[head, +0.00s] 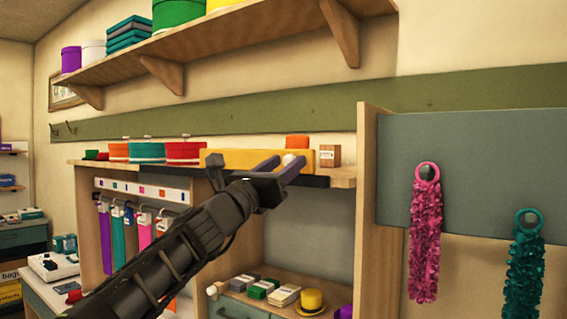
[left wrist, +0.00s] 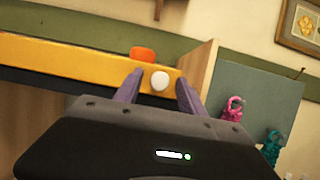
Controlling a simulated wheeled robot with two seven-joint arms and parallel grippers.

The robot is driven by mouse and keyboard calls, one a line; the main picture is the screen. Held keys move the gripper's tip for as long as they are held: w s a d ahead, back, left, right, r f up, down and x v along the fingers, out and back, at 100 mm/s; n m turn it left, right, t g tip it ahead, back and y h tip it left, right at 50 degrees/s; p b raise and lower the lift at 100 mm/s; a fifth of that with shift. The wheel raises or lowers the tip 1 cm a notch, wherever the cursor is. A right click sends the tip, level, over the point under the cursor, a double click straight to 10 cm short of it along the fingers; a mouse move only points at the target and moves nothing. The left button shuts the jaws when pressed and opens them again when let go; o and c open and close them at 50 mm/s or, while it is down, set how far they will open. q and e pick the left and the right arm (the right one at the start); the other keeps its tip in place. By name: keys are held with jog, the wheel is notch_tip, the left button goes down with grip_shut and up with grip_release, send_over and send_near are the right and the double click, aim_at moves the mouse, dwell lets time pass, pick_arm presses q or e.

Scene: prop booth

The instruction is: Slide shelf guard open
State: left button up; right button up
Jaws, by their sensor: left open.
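The shelf guard is a yellow bar (head: 228,157) along the front of the long shelf in the head view. It also crosses the upper left of the left wrist view (left wrist: 60,55). A round white knob (left wrist: 160,81) sits near its right end. My left gripper (head: 281,163) is open, with its purple fingers on either side of the knob. In the left wrist view the fingers (left wrist: 159,88) stand apart around the knob, and I cannot tell whether they touch it. My right gripper is not in view.
An orange item (head: 297,142) and a small brown box (head: 330,156) stand at the shelf's right end. Red and teal round boxes (head: 185,152) stand to the left. A wooden upright (head: 366,190) and a grey panel (head: 480,150) with hanging garlands lie to the right.

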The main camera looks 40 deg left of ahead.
pick_arm(q)
grip_shut()
dwell(0.4)
dwell(0.9)
